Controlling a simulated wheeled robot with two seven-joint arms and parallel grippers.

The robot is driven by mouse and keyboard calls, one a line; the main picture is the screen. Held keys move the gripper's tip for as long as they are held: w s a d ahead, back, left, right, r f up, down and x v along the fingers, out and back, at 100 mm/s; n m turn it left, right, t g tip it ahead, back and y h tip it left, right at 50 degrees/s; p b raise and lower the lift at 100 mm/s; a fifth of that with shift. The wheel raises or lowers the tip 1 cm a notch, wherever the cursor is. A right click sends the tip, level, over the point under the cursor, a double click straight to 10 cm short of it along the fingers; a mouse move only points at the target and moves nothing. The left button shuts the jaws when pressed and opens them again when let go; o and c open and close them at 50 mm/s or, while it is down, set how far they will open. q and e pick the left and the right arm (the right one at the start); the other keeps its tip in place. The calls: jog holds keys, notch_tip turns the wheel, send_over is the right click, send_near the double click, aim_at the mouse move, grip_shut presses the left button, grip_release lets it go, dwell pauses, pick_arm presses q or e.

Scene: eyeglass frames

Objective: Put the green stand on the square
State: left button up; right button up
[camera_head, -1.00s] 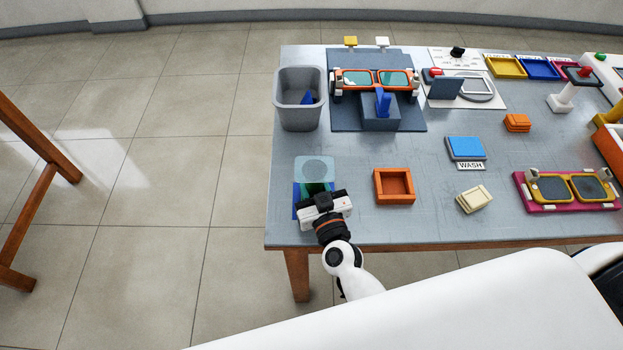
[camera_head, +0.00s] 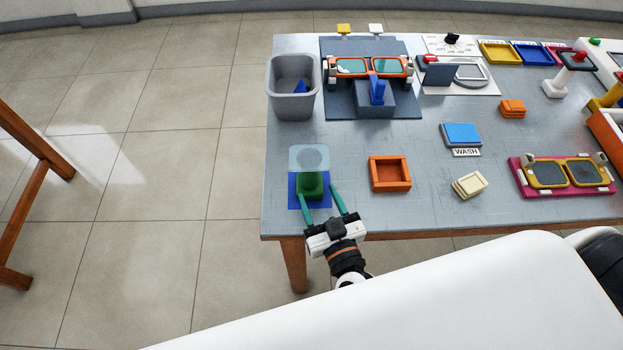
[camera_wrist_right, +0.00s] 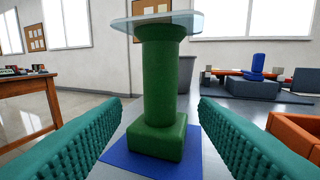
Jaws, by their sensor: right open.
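The green stand (camera_head: 311,184) stands upright on the blue square (camera_head: 296,198) near the table's front left corner. It has a square green base, a green column and a clear plate (camera_head: 309,157) on top. In the right wrist view the green stand (camera_wrist_right: 160,90) is upright between the fingers, with its base on the blue square (camera_wrist_right: 190,160). My right gripper (camera_head: 323,205) is open, its teal fingers apart and clear of the stand on the near side. My left gripper is not in view.
An orange open box (camera_head: 390,188) lies to the right of the stand. A grey bin (camera_head: 293,107) stands behind it, beside a dark fixture holding orange eyeglass frames (camera_head: 350,67). Cream pads (camera_head: 469,185) lie farther right. The table's left and front edges are close.

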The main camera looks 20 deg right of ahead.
jog(key=shift+s, duration=1.7)
